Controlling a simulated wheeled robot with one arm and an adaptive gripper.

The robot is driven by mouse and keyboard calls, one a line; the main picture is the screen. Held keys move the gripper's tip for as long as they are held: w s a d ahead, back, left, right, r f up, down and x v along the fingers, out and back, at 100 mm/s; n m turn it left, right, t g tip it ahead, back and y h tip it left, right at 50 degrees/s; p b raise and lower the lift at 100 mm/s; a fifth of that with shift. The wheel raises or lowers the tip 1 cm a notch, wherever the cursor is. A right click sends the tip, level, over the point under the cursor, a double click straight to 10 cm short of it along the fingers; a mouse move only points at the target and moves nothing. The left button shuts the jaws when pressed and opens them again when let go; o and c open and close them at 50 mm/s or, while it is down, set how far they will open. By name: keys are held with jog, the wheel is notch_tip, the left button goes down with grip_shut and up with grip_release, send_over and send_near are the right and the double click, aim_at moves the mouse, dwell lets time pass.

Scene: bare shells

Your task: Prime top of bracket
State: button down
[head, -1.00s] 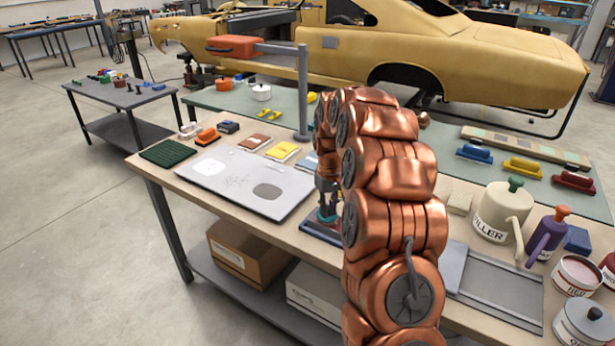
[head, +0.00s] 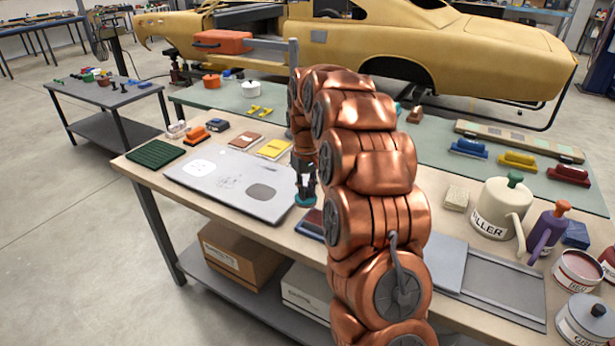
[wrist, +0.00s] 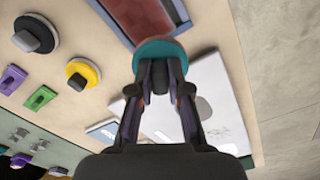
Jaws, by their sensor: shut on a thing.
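My gripper (head: 304,190) is shut on a round teal pad (wrist: 160,52), which sits between its fingertips in the wrist view. In the head view the pad is low over the bench, by the right corner of the light grey panel. A shallow tray (wrist: 183,9) with dark red contents lies just beyond the pad in the wrist view. In the head view the tray (head: 311,222) is partly hidden by my arm. A grey post with a side arm (head: 266,46) stands behind, holding an orange piece (head: 222,42); I cannot tell whether this is the bracket.
The light grey panel (head: 215,180) lies flat on the bench, with a green ribbed mat (head: 155,154) at its left. Filler (head: 490,215) and purple (head: 546,232) cans and paint tins crowd the right. A yellow car body (head: 450,60) stands behind.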

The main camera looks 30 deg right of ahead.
jog(key=shift+r+p, duration=0.3)
jog(key=shift+r, duration=1.7)
